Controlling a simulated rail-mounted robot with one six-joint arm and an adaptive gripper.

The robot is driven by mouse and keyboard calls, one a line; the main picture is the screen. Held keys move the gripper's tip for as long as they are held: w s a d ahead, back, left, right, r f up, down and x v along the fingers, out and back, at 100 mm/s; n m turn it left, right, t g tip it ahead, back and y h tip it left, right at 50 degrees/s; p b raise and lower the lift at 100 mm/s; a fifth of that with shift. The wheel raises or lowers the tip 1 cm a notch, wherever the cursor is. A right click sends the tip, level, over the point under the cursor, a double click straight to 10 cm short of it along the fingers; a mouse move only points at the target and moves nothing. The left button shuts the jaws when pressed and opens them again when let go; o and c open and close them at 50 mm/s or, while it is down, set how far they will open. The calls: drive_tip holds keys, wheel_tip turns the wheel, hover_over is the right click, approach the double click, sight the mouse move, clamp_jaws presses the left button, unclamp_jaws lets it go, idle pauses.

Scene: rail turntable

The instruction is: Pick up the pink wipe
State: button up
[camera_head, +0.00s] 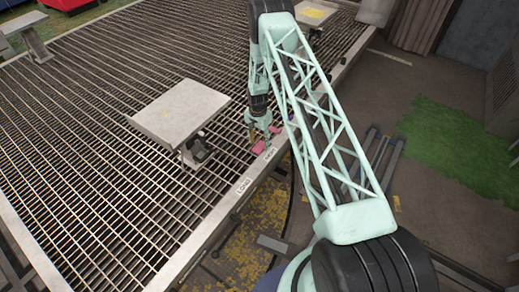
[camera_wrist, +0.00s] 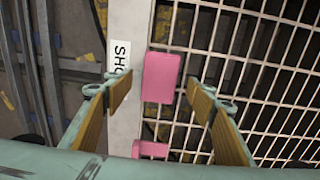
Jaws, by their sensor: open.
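The pink wipe (camera_wrist: 162,77) is a small flat pink pad in the wrist view, on the edge of the grating beside the white rail. A second pink piece (camera_wrist: 150,150) shows closer to the gripper base; I cannot tell whether it is a separate thing. In the head view pink (camera_head: 258,148) shows at the grating's edge, below my gripper (camera_head: 261,130). In the wrist view my gripper (camera_wrist: 160,92) is open, with one orange-padded finger on each side of the pad and nothing held.
The grating (camera_head: 110,120) has a pale rim with a LONG label (camera_head: 243,186) and a SHORT label (camera_head: 270,152). A raised grey plate (camera_head: 180,112) stands left of my gripper. A plate with a yellow patch (camera_head: 314,13) is at the back. Dark floor lies right of the rim.

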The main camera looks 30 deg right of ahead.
sight(260, 147)
drive_tip(key=shift+f, duration=1.05)
drive_tip(key=c, duration=0.9)
